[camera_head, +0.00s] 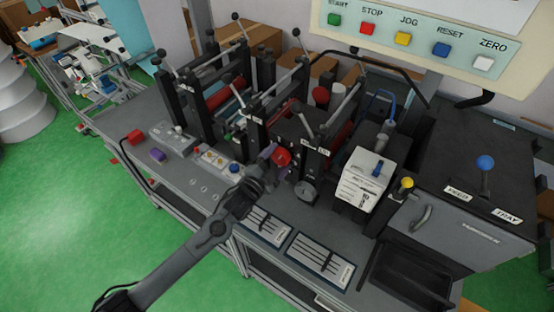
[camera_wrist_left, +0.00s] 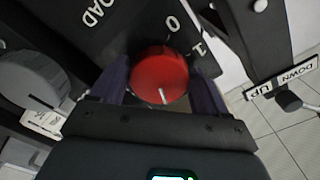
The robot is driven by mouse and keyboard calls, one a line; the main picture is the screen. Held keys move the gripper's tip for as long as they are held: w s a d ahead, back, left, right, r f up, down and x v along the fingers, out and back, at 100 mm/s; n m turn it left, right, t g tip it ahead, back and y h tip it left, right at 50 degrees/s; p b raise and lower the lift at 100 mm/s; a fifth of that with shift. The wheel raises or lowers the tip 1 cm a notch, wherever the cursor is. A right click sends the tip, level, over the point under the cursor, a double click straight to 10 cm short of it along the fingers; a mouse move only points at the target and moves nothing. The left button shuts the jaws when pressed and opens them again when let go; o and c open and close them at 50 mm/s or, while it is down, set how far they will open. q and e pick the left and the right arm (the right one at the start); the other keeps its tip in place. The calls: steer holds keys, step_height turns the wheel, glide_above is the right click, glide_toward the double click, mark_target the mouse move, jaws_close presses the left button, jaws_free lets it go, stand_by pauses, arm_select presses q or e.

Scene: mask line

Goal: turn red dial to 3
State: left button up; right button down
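The red dial (camera_head: 281,156) is a round knob on a black panel of the machine on the bench. In the left wrist view the dial (camera_wrist_left: 161,76) sits between the two purple fingers of my left gripper (camera_wrist_left: 160,85). The fingers lie close against both its sides, and the gripper appears shut on it. The dial's white pointer mark is toward the bottom of that view. The numbers 0 and 1 (camera_wrist_left: 200,48) show above and right of the dial; no 3 is visible. In the head view my left gripper (camera_head: 275,165) reaches the dial from the lower left. My right gripper is not in view.
A grey knob (camera_wrist_left: 32,82) is left of the dial in the wrist view, and a DOWN/UP lever plate (camera_wrist_left: 285,77) is at right.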

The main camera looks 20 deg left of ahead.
arm_select(q)
steer(key=shift+o, duration=1.2)
steer(key=v, duration=1)
steer(key=shift+s, duration=0.35)
steer(key=shift+a, duration=0.1)
